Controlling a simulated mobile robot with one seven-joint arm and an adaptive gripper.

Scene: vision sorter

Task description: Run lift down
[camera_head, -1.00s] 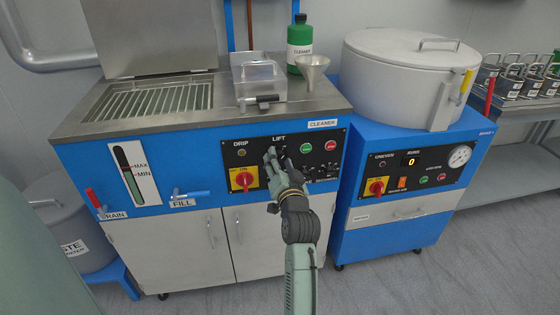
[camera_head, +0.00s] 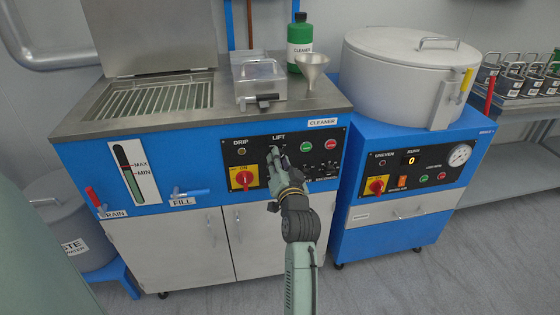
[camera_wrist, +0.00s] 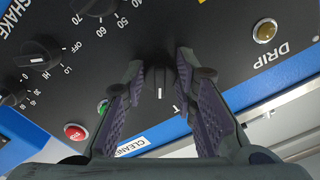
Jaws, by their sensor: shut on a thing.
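The cleaner's black control panel (camera_head: 320,158) is on the front of the blue machine, with the LIFT label (camera_head: 279,137) above my gripper. My gripper (camera_head: 278,152) is at the panel under that label. In the wrist view, the black lift knob (camera_wrist: 158,76) with a white pointer mark sits between the two fingers of my gripper (camera_wrist: 160,70), which are shut on it. The fingers hide the sides of the knob and most of its label; only a T shows. In the head view my fingers cover the knob.
A yellow and red main switch (camera_head: 244,178) is left of my gripper. Green (camera_head: 306,147) and red (camera_head: 331,145) buttons are to the right. The wrist view shows other black knobs (camera_wrist: 41,57) and the amber DRIP lamp (camera_wrist: 264,31). A second blue machine (camera_head: 400,215) stands at right.

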